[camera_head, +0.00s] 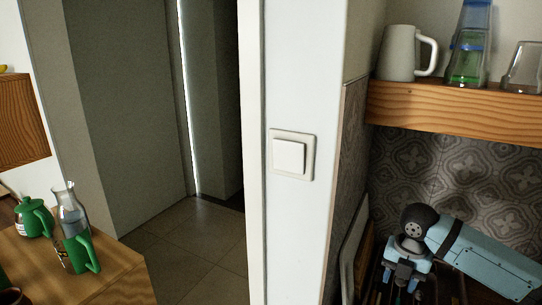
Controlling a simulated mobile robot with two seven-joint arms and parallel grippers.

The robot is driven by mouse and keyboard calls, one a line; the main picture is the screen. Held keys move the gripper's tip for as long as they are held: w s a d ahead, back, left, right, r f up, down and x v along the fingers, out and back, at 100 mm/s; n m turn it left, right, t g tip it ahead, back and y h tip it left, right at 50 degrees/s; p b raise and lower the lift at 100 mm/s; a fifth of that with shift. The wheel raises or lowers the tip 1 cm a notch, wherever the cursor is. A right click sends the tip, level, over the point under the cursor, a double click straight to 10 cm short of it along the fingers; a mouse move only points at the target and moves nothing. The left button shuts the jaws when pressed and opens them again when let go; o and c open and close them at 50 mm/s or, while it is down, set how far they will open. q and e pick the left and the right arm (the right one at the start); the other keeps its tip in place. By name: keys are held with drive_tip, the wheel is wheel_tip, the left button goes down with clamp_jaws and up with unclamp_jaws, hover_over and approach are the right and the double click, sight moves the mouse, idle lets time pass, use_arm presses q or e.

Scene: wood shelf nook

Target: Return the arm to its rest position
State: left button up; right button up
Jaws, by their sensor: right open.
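My right gripper (401,284) is at the lower right, on a pale blue arm (485,262) that comes in from the right edge. The gripper is open, pointing down, and nothing shows between its fingers. It is below the wooden shelf, in front of the patterned tiles. The lower ends of the fingers are close to the bottom edge and hard to make out. My left gripper is not in view.
A wooden shelf (460,109) above the arm holds a grey mug (399,54) and glassware. Boards (354,240) lean left of the gripper. A white wall post with a light switch (290,156) stands mid-view. A wooden table (110,278) at lower left holds green vessels.

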drive_tip(key=s+a+f+m+y, duration=0.1)
drive_tip(key=s+a+f+m, duration=0.2)
drive_tip(key=s+a, duration=0.1)
drive_tip(key=s+a+f+m+t, duration=0.1)
drive_tip(key=s+a+f+m, duration=0.2)
drive_tip(key=s+a, duration=0.2)
drive_tip(key=s+a+f+m+t+y, duration=0.1)
drive_tip(key=s+a+f+m, duration=0.3)
drive_tip(key=s, duration=0.1)
drive_tip(key=shift+a+y, duration=0.2)
drive_tip(key=shift+y, duration=0.1)
drive_tip(key=s+d+f+m+h, duration=0.1)
drive_tip(key=s+d+m, duration=0.1)
drive_tip(key=s+m, duration=0.35)
drive_tip(key=s+d+m+t+h, duration=0.1)
drive_tip(key=s+d+m, duration=0.1)
drive_tip(key=s+m, duration=0.35)
drive_tip(key=s+d+f+m+h, duration=0.1)
drive_tip(key=s+d+m, duration=0.2)
drive_tip(key=s+m, duration=0.25)
drive_tip(key=w+a+f+t+y+p, duration=0.3)
drive_tip(key=w+a+f+t+p, duration=0.2)
drive_tip(key=a+f+t+p, duration=0.1)
drive_tip(key=shift+w+a+f+n+t+p, duration=0.25)
drive_tip(key=shift+w+a+n+t+p, duration=0.15)
drive_tip(key=shift+t, duration=0.4)
drive_tip(key=shift+d, duration=0.1)
